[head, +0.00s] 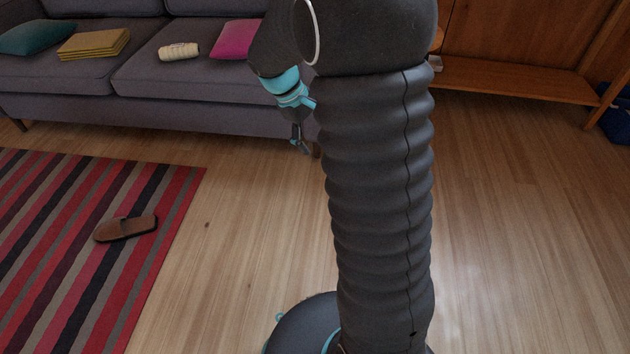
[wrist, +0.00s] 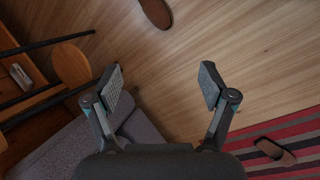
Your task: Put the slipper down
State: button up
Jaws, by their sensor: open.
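A brown slipper (head: 126,228) lies on the striped rug in the head view. It also shows at the lower right of the wrist view (wrist: 274,150). A second brown, slipper-like thing (wrist: 157,12) lies on the bare wooden floor, cut off by the top edge of the wrist view. My gripper (wrist: 160,85) is open, with nothing between its fingers, and is apart from both. In the head view my gripper (head: 301,140) is small and partly hidden by my arm, in front of the sofa.
A grey sofa (head: 190,110) holds a teal cushion (head: 38,38), folded yellow cloth (head: 94,43), a cream roll (head: 179,51) and a pink cushion (head: 232,39). The red striped rug (head: 60,290) lies left. A wooden shelf (head: 510,80) stands back right. Floor between is clear.

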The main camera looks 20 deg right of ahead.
jog(key=s+a+r+m+t+y, duration=0.2)
jog(key=s+a+r, duration=0.3)
jog(key=s, duration=0.6)
jog(key=s+a+r+m+t+y, duration=0.2)
jog(key=s+a+r+t, duration=0.3)
jog(key=s, duration=0.6)
jog(key=shift+s+r+y, duration=0.25)
jog(key=shift+r+y, duration=0.05)
jog(key=shift+r, duration=0.25)
